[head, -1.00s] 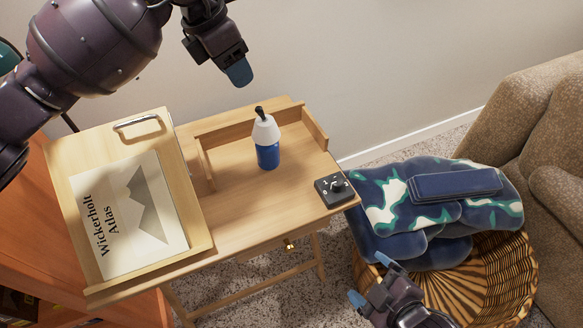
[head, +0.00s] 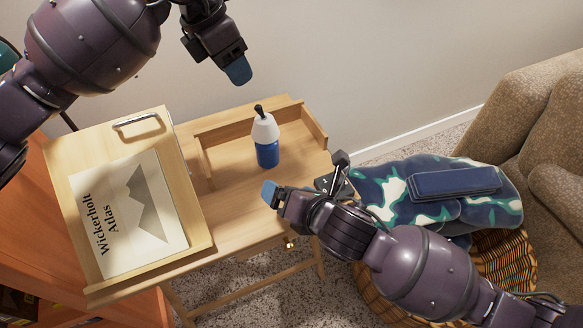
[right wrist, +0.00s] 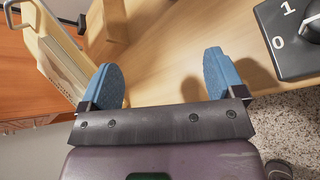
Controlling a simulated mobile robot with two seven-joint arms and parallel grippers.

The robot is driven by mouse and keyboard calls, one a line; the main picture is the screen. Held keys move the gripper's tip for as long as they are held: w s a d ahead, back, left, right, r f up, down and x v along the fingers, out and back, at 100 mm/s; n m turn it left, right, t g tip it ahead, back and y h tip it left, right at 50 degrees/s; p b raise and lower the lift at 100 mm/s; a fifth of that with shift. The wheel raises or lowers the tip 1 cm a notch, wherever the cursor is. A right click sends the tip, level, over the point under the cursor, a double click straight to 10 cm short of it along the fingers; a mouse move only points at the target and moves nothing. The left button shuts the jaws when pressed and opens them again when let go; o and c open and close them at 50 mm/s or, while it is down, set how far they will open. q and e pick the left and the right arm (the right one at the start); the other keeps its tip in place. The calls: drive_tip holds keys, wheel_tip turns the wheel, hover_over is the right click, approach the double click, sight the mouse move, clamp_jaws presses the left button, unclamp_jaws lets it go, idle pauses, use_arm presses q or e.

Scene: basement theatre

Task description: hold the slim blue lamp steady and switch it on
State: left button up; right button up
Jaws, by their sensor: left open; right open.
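The slim blue lamp (head: 267,152), with a white conical shade and black top, stands upright on the wooden desk (head: 238,208). I cannot tell whether it is lit. A black switch box with a dial sits at the desk's front right corner; it is partly hidden behind my right gripper in the head view. The right wrist view shows the box (right wrist: 291,62) with marks 1 and 0, its dial cut off. My right gripper (head: 304,176) is open and empty over the desk's front right, apart from the lamp. My left gripper (head: 238,70) is open above and behind the lamp, not touching it.
A sloped board with a Wickerholt Atlas (head: 128,215) stands on the desk's left. Low wooden rails edge the desk's back.

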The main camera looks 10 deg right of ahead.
sight(273, 157)
drive_tip(key=w+n, duration=0.4)
drive_tip(key=n, duration=0.1)
drive_tip(key=w+d+n+t, duration=0.1)
drive_tip(key=w+n, duration=0.1)
drive_tip(key=shift+f+n, duration=0.15)
drive_tip(key=shift+n, duration=0.15)
drive_tip(key=x, duration=1)
drive_tip(key=shift+w+a, duration=0.15)
drive_tip(key=shift+w, duration=0.2)
drive_tip(key=c, duration=1.2)
